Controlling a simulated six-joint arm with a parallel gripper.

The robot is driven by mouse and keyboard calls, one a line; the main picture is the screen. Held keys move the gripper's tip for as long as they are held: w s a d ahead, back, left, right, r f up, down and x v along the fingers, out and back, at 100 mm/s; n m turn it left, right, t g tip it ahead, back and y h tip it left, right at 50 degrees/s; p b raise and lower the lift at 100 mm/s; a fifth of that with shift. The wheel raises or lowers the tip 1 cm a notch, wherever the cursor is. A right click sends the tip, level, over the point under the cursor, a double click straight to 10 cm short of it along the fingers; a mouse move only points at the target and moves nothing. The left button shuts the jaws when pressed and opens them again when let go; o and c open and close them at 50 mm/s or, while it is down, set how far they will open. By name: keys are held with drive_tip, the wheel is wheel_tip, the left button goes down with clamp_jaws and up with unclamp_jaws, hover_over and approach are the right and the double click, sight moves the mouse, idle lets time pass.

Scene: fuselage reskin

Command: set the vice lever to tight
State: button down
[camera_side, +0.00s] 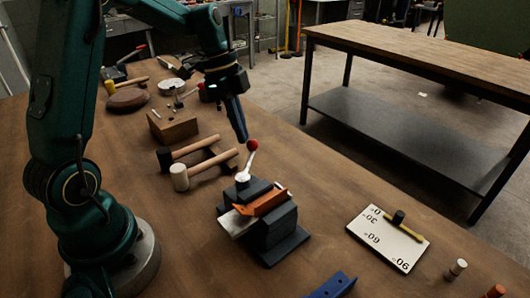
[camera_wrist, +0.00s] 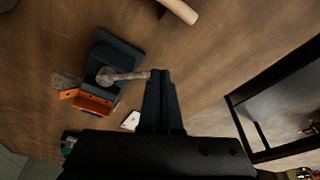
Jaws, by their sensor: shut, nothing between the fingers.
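The dark grey vice (camera_side: 280,238) stands on the wooden bench, with an orange piece (camera_side: 264,203) and a pale metal piece (camera_side: 237,223) at its jaws. Its lever (camera_side: 249,162) rises from a round hub on top, tilted slightly right, and ends in a red knob. In the wrist view, the lever (camera_wrist: 128,76) points from the vice (camera_wrist: 118,54) toward my fingertips; its knob is not visible there. My gripper (camera_side: 243,138) is shut and empty, its tips close beside the knob. I cannot tell whether they touch. It also shows in the wrist view (camera_wrist: 160,73).
Two mallets (camera_side: 180,177) lie behind the vice, with a wooden block (camera_side: 172,127) beyond them. A white angle plate (camera_side: 388,238) with a dark peg and yellow bar lies to the right. A blue part (camera_side: 332,287) is at the front. Bare bench separates the vice and plate.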

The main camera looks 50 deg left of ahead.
drive_tip(key=shift+w+d+m+g, duration=0.25)
drive_tip(key=shift+w+d+m, duration=0.35)
drive_tip(key=shift+m, duration=0.35)
drive_tip(key=shift+w+d+m+g, duration=0.25)
drive_tip(key=shift+w+d+m, duration=0.35)
drive_tip(key=shift+m, duration=0.35)
approach(257, 143)
drive_tip(key=a+r, duration=0.1)
drive_tip(key=a, duration=0.3)
drive_tip(key=shift+a+v, duration=0.2)
drive_tip(key=shift+v, duration=1.25)
drive_tip(key=shift+d, duration=0.1)
